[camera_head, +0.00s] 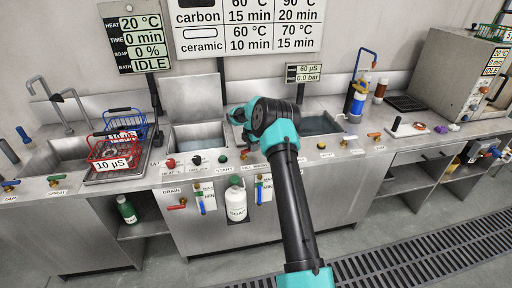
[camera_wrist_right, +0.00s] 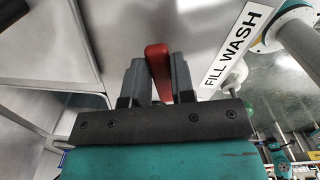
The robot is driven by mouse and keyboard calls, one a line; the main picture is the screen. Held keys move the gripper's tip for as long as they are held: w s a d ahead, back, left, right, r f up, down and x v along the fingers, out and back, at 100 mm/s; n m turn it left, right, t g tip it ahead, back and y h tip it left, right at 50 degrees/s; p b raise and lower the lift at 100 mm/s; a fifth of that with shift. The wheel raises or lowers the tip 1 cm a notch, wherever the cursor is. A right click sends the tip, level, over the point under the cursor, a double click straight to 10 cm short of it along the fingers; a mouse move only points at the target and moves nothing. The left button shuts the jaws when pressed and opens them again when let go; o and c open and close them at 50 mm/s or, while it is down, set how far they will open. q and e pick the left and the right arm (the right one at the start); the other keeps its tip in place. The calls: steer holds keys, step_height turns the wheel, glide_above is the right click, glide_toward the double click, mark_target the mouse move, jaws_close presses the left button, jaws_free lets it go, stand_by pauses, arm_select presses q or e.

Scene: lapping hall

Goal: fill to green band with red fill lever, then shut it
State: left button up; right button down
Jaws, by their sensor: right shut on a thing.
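The red fill lever (camera_wrist_right: 158,58) stands between the two fingers of my right gripper (camera_wrist_right: 158,78) in the right wrist view, beside a white FILL WASH label (camera_wrist_right: 236,45). The gripper is shut on the lever. In the head view my right arm hides the lever, and the fingertips cannot be made out. The wash tank (camera_head: 174,138) is left of my arm, with a grey-blue bottom. Upright gauges with blue and green marks hang on the counter front, one left (camera_head: 203,198) and one right (camera_head: 264,188); their levels are too small to read. My left gripper is out of view.
A red basket (camera_head: 113,152) and a blue basket (camera_head: 126,121) stand at the left. A white soap bottle (camera_head: 236,202) hangs on the counter front, beside my arm. A second tank (camera_head: 318,123) lies right of my arm. A floor grate (camera_head: 400,257) runs in front.

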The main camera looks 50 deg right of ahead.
steer(key=c, duration=1)
jaws_free()
steer(key=shift+o, duration=0.2)
steer(key=shift+r, duration=0.1)
step_height(320, 180, up, 17)
steer(key=shift+r, duration=0.15)
